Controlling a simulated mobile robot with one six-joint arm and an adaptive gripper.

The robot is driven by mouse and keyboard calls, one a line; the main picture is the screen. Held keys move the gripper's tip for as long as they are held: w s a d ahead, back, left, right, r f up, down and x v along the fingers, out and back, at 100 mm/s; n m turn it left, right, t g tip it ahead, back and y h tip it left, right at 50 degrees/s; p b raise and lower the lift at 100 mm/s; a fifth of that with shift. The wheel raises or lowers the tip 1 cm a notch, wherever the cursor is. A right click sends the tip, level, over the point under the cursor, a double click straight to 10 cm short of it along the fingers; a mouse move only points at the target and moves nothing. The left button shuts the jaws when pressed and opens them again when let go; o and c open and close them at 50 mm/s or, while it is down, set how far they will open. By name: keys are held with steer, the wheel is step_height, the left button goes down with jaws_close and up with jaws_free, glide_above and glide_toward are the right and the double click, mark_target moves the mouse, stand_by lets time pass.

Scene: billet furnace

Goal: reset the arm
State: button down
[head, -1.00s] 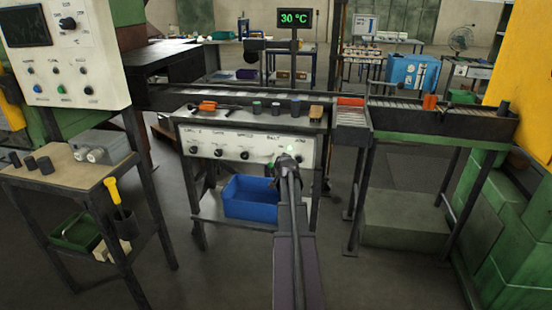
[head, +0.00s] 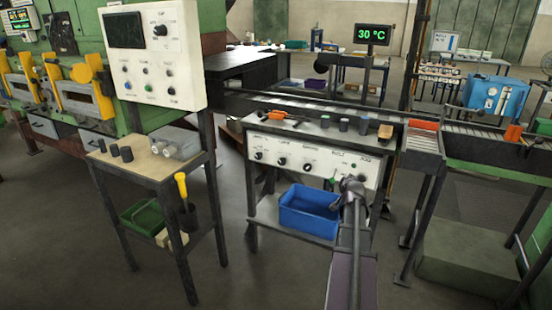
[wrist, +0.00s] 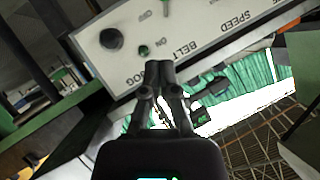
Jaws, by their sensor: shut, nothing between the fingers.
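My gripper (head: 352,182) is at the end of my arm, which reaches up from the lower right of the head view. It is in front of the right part of the white control panel (head: 315,160). In the wrist view my gripper (wrist: 158,66) has its fingertips together with nothing between them. They point at the panel (wrist: 190,45), which shows upside down with a black knob (wrist: 111,39), a green button (wrist: 144,51) and the words BELT and SPEED. Whether the fingertips touch the panel I cannot tell.
A blue bin (head: 309,222) stands below the panel, close to my arm. A side table (head: 135,172) stands left, and a roller conveyor (head: 485,142) runs right. Floor is clear between table and console.

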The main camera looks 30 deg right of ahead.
steer(key=w+a+f+n+g+y, duration=0.1)
steer(key=a+f+n+g+y, duration=0.15)
steer(key=a, duration=1.15)
steer(key=w+a+f+n+g+y, duration=0.1)
steer(key=w+a+f+n+y, duration=0.2)
steer(key=a, duration=1.1)
steer(key=a+f+n+g+y, duration=0.2)
steer(key=a+f+n+y, duration=0.15)
steer(key=a, duration=1.15)
steer(key=s+a+f+n+g, duration=0.1)
steer(key=s+a+n+g, duration=0.1)
steer(key=s+a, duration=0.4)
steer(key=s+a+f+n+g, duration=0.1)
steer(key=s+a+n+g, duration=0.2)
steer(key=a, duration=0.6)
step_height(320, 180, up, 14)
steer(key=p, duration=1.3)
steer(key=shift+d+h+p, duration=0.25)
steer(key=shift+h+p, duration=0.05)
steer(key=shift+p, duration=0.1)
steer(key=shift+f, duration=0.15)
